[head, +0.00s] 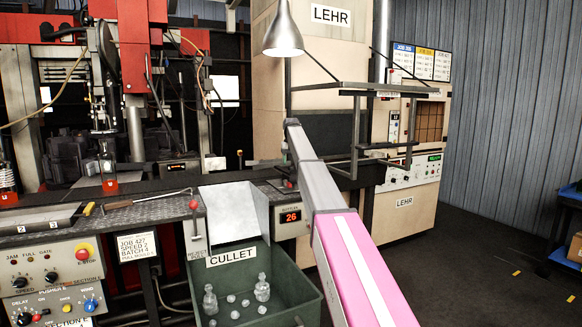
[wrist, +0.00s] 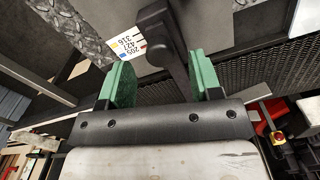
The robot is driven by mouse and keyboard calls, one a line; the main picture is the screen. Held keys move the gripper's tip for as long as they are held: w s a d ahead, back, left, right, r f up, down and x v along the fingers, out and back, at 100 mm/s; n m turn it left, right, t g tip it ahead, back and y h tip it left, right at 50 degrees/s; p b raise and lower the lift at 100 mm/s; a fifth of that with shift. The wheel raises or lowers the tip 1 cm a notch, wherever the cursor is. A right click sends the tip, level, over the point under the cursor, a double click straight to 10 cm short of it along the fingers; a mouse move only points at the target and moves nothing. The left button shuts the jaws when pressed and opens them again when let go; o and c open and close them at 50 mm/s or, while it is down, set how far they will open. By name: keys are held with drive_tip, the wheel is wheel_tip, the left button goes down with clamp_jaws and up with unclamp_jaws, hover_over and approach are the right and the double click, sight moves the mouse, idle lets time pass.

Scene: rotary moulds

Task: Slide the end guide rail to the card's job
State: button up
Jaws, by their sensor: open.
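The job card (head: 137,246) hangs on the front of the machine bench in the head view and reads JOB 427, speed 2, batch 4. In the wrist view my gripper (wrist: 160,70) is open, its two green pads apart. A dark upright handle (wrist: 178,58), apparently part of the end guide rail, stands between the pads, with a gap visible on both sides. A white scale label (wrist: 128,43) beside it carries the numbers 205, 427 and 316 with coloured marks. Which mark the rail lines up with cannot be told. In the head view my arm mostly hides the gripper.
A green cullet bin (head: 262,285) with glass bottles stands in front of the bench. A counter display (head: 291,217) reads 26. The cream lehr (head: 405,215) stands behind, with a lamp (head: 283,38) above. A hooked rod (head: 150,199) lies on the bench.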

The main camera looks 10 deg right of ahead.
drive_tip(key=shift+f, duration=1.15)
clamp_jaws()
drive_tip(key=shift+s+d, duration=0.2)
drive_tip(key=shift+s, duration=0.4)
unclamp_jaws()
